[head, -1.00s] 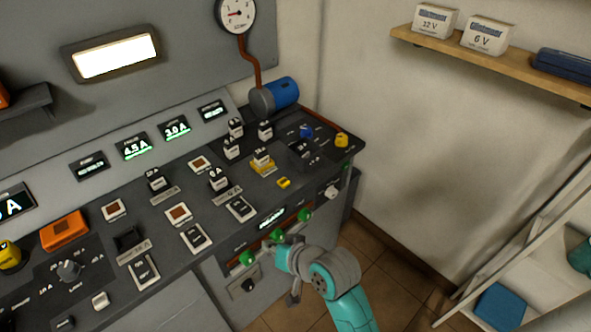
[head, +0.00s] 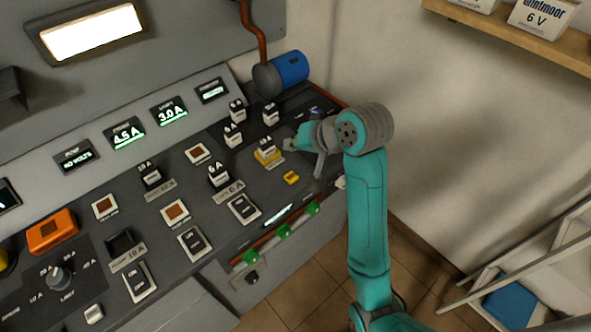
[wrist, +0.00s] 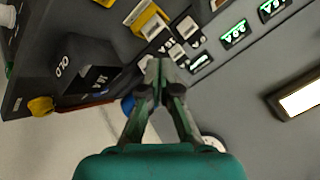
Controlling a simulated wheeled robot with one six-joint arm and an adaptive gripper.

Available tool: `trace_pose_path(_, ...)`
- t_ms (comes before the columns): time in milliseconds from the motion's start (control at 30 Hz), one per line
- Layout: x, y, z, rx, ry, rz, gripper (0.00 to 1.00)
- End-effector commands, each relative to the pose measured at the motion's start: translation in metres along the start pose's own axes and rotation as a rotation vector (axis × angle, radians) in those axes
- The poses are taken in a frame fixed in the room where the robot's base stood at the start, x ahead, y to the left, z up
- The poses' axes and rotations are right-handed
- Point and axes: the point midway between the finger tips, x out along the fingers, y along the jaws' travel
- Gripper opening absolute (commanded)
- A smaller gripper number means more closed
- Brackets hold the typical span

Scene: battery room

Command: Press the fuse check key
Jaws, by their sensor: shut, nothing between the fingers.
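A small yellow key (head: 291,177) lies on the dark sloping panel, in front of a yellow socket (head: 267,157) with a white-topped block in it. I cannot read a label on this key. The wrist view shows the yellow socket (wrist: 150,21) near the top and part of the small key (wrist: 104,2) at the top edge. My gripper (head: 289,145) is shut and empty, over the panel just right of the socket and behind the key. In the wrist view, my closed fingers (wrist: 160,75) point toward the blocks beyond the socket.
Several labelled blocks, such as the 6 A block (head: 218,175), stand up from the panel. A blue cylinder (head: 290,68) sits at the back. A yellow knob (wrist: 41,105) and dark box (wrist: 80,72) are near my fingers.

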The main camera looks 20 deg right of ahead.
Motion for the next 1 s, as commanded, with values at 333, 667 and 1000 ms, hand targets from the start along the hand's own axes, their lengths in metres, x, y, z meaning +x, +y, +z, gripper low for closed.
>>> trace_pose_path(333, 0.001, 0.001, 0.001, 0.000, -0.001, 0.001, 0.00)
trace_pose_path(667, 0.021, 0.016, 0.016, 0.003, -0.004, 0.002, 0.00)
trace_pose_path(1000, 0.049, 0.036, 0.036, 0.001, -0.002, 0.001, 0.00)
